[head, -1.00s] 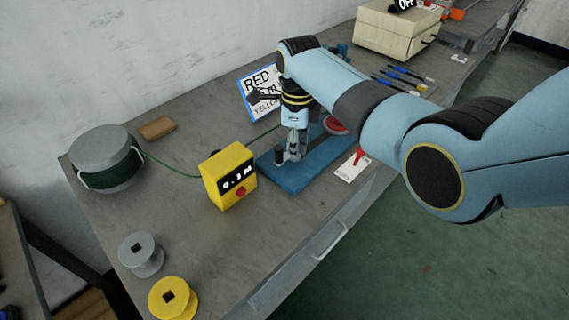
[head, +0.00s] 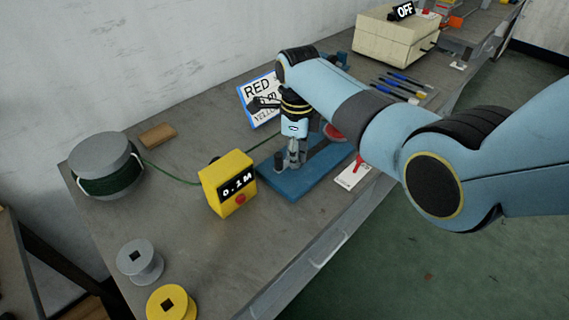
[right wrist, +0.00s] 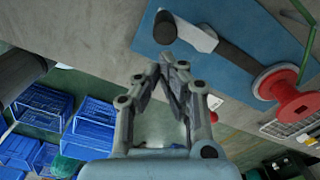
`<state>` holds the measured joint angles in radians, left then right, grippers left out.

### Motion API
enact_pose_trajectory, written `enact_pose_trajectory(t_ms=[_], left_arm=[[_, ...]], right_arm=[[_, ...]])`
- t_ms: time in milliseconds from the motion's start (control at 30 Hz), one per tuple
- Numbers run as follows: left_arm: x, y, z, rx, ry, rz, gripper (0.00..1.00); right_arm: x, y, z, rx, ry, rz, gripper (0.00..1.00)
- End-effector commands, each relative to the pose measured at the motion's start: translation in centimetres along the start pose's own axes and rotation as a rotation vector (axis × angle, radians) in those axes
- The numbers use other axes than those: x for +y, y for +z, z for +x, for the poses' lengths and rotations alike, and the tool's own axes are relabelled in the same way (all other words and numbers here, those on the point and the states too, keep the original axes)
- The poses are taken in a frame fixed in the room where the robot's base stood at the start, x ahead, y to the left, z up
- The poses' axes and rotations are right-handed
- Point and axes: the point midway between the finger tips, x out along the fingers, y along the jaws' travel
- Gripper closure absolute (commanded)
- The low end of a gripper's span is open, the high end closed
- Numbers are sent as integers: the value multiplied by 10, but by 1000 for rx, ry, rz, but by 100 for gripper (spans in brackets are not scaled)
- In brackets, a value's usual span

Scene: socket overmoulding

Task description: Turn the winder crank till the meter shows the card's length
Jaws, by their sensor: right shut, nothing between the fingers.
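The winder is a blue base (head: 288,187) with a red spool (right wrist: 285,92) on a dark shaft. Its crank, a pale arm (right wrist: 194,36) with a dark handle (right wrist: 165,27), shows in the right wrist view. My right gripper (right wrist: 172,62) is shut and empty, its tips close to the handle; I cannot tell whether they touch. The yellow meter (head: 229,184) reads 0.1M. The card (head: 258,90) shows RED and YELLOW; its middle line is partly hidden by my wrist. My left gripper is out of view.
A green cable (head: 168,175) runs from the grey drum (head: 98,152) through the meter towards the winder. A grey spool (head: 140,262) and a yellow spool (head: 172,303) stand at the front left. A white tag with a red part (head: 354,174) lies right of the base.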

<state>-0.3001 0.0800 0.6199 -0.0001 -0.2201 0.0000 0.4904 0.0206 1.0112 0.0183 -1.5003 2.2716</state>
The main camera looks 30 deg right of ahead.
Motion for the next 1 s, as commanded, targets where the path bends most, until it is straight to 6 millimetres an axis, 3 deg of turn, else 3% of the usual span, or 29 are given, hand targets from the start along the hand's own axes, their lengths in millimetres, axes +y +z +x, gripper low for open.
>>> enact_pose_trajectory(t_ms=[467,1000], left_arm=[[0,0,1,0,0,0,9],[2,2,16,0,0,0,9]], right_arm=[[0,0,2,0,0,0,100],[0,0,30,0,1,0,100]])
